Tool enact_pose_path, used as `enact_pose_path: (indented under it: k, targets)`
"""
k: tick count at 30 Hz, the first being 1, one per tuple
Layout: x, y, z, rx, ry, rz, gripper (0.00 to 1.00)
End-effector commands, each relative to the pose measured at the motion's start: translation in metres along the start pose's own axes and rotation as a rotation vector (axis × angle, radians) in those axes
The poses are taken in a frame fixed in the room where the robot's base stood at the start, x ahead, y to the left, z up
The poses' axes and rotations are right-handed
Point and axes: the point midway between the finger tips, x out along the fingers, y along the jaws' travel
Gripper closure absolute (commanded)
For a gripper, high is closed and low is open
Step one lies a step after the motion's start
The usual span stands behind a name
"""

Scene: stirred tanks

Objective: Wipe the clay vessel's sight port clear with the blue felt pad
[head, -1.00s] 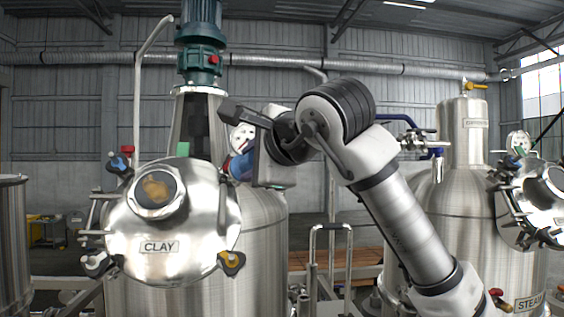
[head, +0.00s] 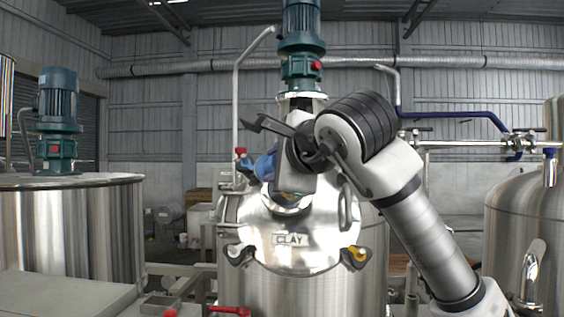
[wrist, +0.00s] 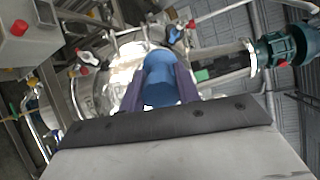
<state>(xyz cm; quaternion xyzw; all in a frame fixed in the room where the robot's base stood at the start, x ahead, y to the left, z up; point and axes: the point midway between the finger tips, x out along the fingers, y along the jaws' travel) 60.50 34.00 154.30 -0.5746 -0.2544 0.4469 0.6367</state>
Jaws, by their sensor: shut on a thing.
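The clay vessel's round steel lid (head: 325,232) faces me and bears a CLAY label (head: 290,239). Its sight port (head: 291,205) is a ringed window in the upper lid; my gripper hides its upper part, so I cannot tell how dirty the glass is. My gripper (head: 270,168) is just in front of and above the port, shut on the blue felt pad (head: 263,167). In the wrist view the pad (wrist: 160,78) stands between two purple fingers, with the shiny lid (wrist: 100,80) behind it. I cannot tell whether pad and lid touch.
Yellow-black clamp knobs (head: 355,257) and a bar handle (head: 345,207) stick out from the lid. A green motor (head: 302,45) stands above the vessel. Another tank (head: 90,225) is at the left, and a steel tank (head: 525,220) at the right. A red valve handle (head: 230,311) is low in front.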

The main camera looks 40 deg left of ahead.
Motion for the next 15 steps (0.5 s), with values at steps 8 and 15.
enact_pose_path:
  k: [8,15]
  targets:
    - [0.024,0.009,-0.014,0.002,-0.002,0.002,1.00]
    - [0.039,0.014,-0.024,0.001,-0.001,0.002,1.00]
